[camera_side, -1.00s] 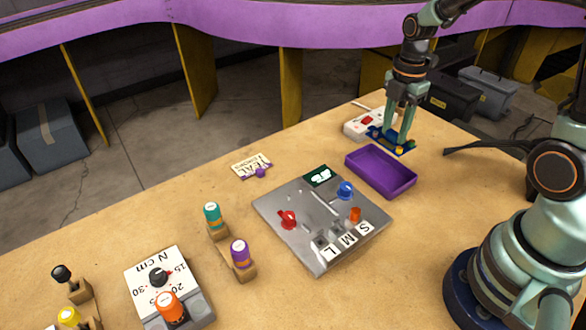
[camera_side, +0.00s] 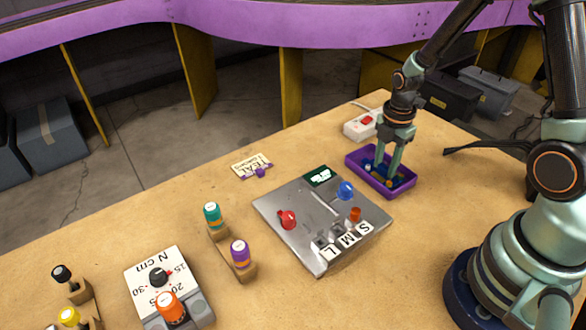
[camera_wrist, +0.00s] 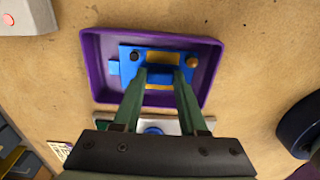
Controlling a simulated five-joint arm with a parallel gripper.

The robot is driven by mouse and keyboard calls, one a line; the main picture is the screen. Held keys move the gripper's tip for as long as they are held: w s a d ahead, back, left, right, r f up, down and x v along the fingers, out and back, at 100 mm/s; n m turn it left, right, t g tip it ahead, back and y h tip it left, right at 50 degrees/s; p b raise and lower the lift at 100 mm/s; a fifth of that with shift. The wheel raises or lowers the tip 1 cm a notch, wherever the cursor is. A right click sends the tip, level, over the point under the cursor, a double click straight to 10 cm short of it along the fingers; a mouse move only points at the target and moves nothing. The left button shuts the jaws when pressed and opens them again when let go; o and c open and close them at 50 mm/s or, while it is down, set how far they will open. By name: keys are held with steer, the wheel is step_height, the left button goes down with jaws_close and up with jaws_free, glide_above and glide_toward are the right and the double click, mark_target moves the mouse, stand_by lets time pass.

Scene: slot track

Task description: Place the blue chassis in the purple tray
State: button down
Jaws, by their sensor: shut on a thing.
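The blue chassis (camera_wrist: 127,84) is a flat blue plate with a yellow middle and small round posts at its corners. It lies within the walls of the purple tray (camera_wrist: 92,78) in the wrist view. In the side view the purple tray (camera_side: 408,186) stands at the right of the table, and the chassis (camera_side: 368,168) shows low inside it, partly hidden by the fingers. My gripper (camera_side: 385,172) reaches down into the tray, shut on the chassis. In the wrist view my gripper (camera_wrist: 160,78) covers the near edge of the chassis. I cannot tell whether the chassis touches the tray floor.
A white switch box (camera_side: 360,127) with a red button stands just behind the tray. A metal slot plate (camera_side: 290,248) with red and blue knobs lies to its left. Several coloured-handled tools (camera_side: 240,256) stand further left.

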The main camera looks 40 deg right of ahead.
mark_target(385, 166)
steer(key=shift+f, duration=0.15)
steer(key=shift+c, duration=2.2)
jaws_free()
step_height(385, 166, up, 12)
steer(key=r, duration=0.1)
steer(key=s+a+r+m+t, duration=0.5)
steer(key=a+r+m, duration=0.3)
steer(key=m, duration=0.9)
steer(key=shift+s+a+r+m+t, duration=0.2)
steer(key=shift+a+r+m+t, duration=0.15)
steer(key=shift+r, duration=1)
